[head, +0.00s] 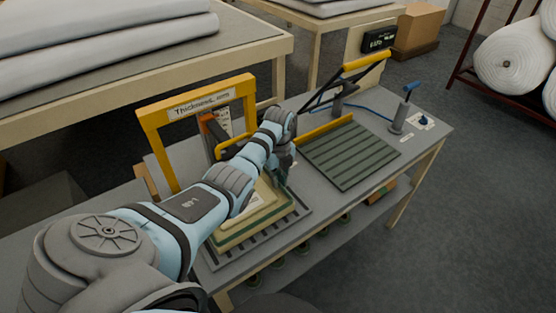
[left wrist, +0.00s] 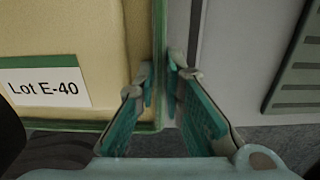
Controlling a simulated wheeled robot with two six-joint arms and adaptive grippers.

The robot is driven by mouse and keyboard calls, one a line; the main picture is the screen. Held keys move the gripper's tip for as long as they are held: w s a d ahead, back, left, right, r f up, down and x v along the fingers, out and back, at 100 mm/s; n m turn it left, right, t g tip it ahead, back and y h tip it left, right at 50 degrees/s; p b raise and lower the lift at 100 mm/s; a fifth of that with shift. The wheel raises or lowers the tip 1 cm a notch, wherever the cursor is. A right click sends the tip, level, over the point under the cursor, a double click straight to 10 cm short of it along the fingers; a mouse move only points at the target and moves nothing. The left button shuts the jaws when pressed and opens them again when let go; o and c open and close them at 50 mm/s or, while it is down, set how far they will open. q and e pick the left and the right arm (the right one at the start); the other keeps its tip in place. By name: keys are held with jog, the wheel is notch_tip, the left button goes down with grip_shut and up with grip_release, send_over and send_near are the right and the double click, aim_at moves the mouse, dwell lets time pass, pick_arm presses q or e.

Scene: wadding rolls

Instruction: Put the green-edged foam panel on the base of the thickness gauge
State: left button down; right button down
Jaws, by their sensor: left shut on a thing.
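The green-edged foam panel (head: 245,232) is cream with green borders and looks stepped. In the head view it is over a dark ribbed base (head: 222,258) in front of the yellow frame of the thickness gauge (head: 205,97). Whether it rests flat on that base cannot be told. My left gripper (head: 284,173) is at the panel's right side. In the left wrist view, its teal fingers (left wrist: 163,88) are shut on the green edge of the panel (left wrist: 95,45), which bears a "Lot E-40" label. My arm hides part of the panel and gauge. My right gripper is not in view.
A green ribbed plate (head: 352,155) with a yellow-handled lever (head: 366,62) lies to the right on the same grey table (head: 425,142). A blue-handled stand (head: 403,108) is near the right end. Rolls (head: 110,35) lie on a table behind.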

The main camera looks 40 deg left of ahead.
pick_arm(q)
jog(key=c, duration=2)
grip_release()
jog(key=shift+w+f, duration=0.15)
jog(key=shift+w, duration=0.1)
jog(key=o, duration=0.3)
jog(key=shift+w+f, duration=0.1)
jog(key=shift+w, duration=0.05)
jog(key=shift+r, duration=0.3)
notch_tip(320, 180, up, 12)
jog(key=shift+f+p, duration=0.2)
jog(key=shift+p, duration=0.5)
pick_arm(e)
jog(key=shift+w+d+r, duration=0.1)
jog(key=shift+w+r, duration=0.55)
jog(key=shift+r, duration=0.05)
